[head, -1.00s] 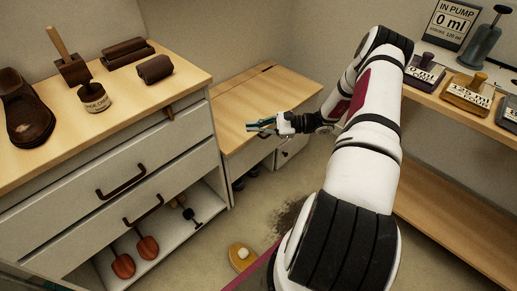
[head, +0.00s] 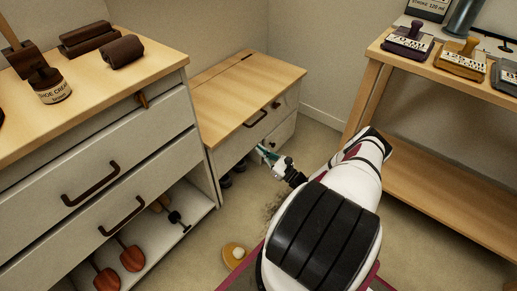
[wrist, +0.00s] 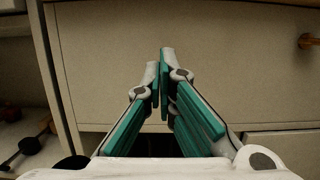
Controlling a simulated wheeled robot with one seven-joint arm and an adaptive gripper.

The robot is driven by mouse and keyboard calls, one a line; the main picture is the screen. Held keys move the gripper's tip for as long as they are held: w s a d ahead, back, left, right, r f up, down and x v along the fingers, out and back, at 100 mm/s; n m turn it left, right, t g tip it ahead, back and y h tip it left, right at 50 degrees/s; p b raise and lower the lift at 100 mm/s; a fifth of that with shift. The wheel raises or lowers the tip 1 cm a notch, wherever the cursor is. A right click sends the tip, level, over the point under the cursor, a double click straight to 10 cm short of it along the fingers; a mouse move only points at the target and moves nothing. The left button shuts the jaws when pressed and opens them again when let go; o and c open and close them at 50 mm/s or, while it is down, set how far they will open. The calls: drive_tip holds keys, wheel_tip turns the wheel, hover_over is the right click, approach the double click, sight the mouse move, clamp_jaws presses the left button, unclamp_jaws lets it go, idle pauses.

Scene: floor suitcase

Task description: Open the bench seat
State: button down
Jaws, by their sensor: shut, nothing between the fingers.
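The bench seat (head: 245,82) is a low cabinet with a light wooden lid in the back corner. Its lid lies flat and closed, with a seam near the back. A dark handle (head: 256,118) shows at the front edge of the lid. My gripper (head: 262,150) is shut and empty, low in front of the bench's pale front and below the lid edge. In the wrist view, the closed fingertips (wrist: 160,60) point at the plain pale front panel (wrist: 230,65). I cannot tell whether they touch it.
A taller drawer cabinet (head: 105,150) stands left, with shoe-care items on top and brushes on its open shelf. A wooden workbench (head: 440,75) with labelled blocks stands right. A small round wooden item (head: 233,254) lies on the floor. Open floor lies before the bench.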

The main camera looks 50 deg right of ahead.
sight(240, 134)
drive_tip(key=b+x, duration=0.2)
drive_tip(key=x, duration=0.6)
drive_tip(key=shift+r, duration=0.15)
drive_tip(key=shift+s+a+r, duration=0.1)
drive_tip(key=shift+r, duration=1.75)
drive_tip(key=shift+r, duration=0.1)
